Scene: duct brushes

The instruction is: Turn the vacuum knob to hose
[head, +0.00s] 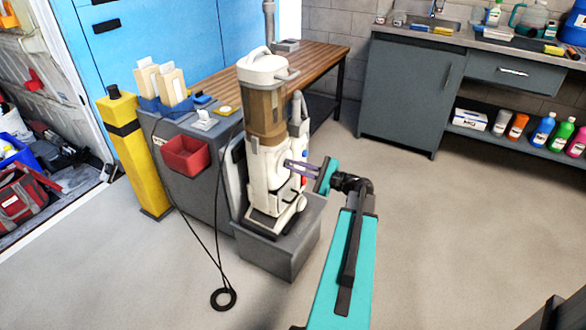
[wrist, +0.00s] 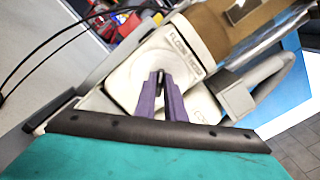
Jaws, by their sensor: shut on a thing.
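The upright vacuum (head: 266,150) is white with a tan canister and stands on a grey block. My gripper (head: 290,164) reaches it from the right, its purple fingers at the white lower body. In the wrist view my gripper (wrist: 161,78) is shut at the middle of a pale round face (wrist: 128,84) on the vacuum's body. The knob (wrist: 161,73) is mostly hidden between the fingertips; only a small dark bit shows there. I cannot tell which setting the knob points to.
A grey cabinet with a red bin (head: 186,156) stands left of the vacuum, near a yellow post (head: 136,155). A wooden-topped bench (head: 322,52) is behind. A black cord hangs to the floor at left. The floor (head: 420,220) to the right is clear.

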